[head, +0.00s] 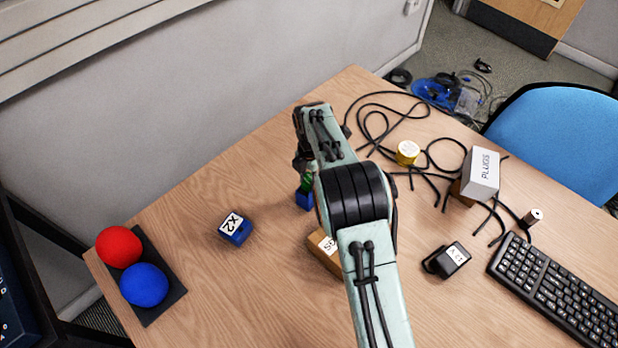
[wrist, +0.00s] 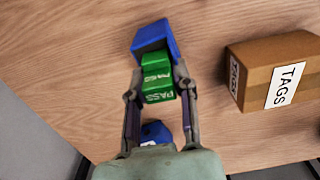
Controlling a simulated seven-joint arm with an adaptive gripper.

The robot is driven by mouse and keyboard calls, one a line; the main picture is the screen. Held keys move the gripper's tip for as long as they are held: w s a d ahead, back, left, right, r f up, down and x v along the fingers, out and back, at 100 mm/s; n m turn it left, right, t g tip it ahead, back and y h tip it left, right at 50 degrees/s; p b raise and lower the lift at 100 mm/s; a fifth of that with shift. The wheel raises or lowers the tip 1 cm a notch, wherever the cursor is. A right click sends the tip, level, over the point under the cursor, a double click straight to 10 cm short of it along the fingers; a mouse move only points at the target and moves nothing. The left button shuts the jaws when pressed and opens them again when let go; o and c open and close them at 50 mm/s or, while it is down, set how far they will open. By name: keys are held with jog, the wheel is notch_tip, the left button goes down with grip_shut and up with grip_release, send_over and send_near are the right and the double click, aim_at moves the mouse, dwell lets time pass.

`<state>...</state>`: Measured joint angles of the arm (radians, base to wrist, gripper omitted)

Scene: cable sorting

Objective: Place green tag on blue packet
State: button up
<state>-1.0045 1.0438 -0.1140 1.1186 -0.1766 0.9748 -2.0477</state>
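The green tag (wrist: 158,82), marked PASS on two faces, sits between the fingertips of my gripper (wrist: 158,72) in the wrist view. The fingers press against its two sides. A blue packet (wrist: 154,38) lies just beyond the tag, which overlaps its near edge; I cannot tell whether they touch. In the head view the green tag (head: 308,184) shows as a sliver above the blue packet (head: 304,200), and my arm hides most of both. A second blue packet (head: 235,228) with an X2 label lies apart on the left.
A brown TAGS box (wrist: 275,72) stands to the right in the wrist view. A white PLUGS box (head: 481,172), black cables, a yellow-and-white roll (head: 407,152) and a keyboard (head: 560,290) occupy the right. Red (head: 119,246) and blue (head: 144,285) balls sit on a dark tray at left.

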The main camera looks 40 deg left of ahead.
aim_at(309, 176)
jog(key=o, duration=0.4)
jog(key=shift+c, duration=0.2)
notch_tip(309, 176, up, 12)
jog(key=w+d+r+m, duration=0.1)
jog(key=d+r+m, duration=0.5)
jog(key=d, duration=0.5)
jog(key=w+d+r+m, duration=0.1)
jog(key=d+r+m, duration=0.3)
jog(key=d+m, duration=0.6)
jog(key=s+d+m, duration=0.7)
jog(key=d+m, duration=0.1)
jog(key=d, duration=0.4)
jog(key=s+d+f+m, duration=0.3)
jog(key=s+d+m, duration=0.4)
jog(key=s+m, duration=0.3)
jog(key=shift+s+f+m+y, duration=0.4)
jog(key=shift+s, duration=0.2)
